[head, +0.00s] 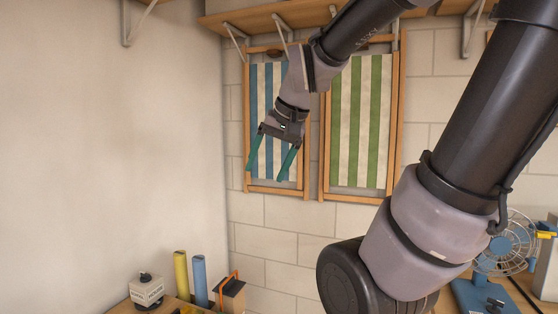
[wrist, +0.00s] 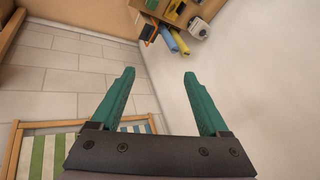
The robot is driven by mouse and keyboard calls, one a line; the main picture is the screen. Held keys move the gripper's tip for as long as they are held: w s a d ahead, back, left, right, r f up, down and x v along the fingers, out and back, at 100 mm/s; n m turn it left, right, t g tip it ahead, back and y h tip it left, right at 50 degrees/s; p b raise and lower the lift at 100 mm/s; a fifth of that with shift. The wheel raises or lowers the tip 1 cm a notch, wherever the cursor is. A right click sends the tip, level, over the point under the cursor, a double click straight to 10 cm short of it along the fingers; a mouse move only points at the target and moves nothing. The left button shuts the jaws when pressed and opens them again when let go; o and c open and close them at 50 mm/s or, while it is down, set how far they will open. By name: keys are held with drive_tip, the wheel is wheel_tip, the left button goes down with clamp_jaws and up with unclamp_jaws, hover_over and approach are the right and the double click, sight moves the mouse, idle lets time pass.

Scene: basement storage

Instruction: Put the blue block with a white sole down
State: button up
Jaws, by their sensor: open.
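My gripper (head: 267,173) is raised in front of the wall, over a blue-striped folded deck chair (head: 267,120) in the head view. Its two green fingers are spread apart with nothing between them, which also shows in the wrist view (wrist: 158,75). I cannot make out a blue block with a white sole in either view. The lower part of the head view is partly covered by my arm.
A wooden surface (head: 125,308) at the lower left bears a pale box (head: 147,290), a yellow roll (head: 181,275) and a blue roll (head: 200,280). A green-striped deck chair (head: 362,120) hangs on the wall. A blue fan (head: 506,247) stands at right. A shelf (head: 260,20) runs above.

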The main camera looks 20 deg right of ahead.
drive_tip(key=shift+t, duration=0.7)
drive_tip(key=s, duration=0.1)
drive_tip(key=s+r, duration=0.1)
drive_tip(key=s+d, duration=0.1)
drive_tip(key=s, duration=0.1)
drive_tip(key=shift+d+r, duration=0.1)
drive_tip(key=shift+r, duration=0.3)
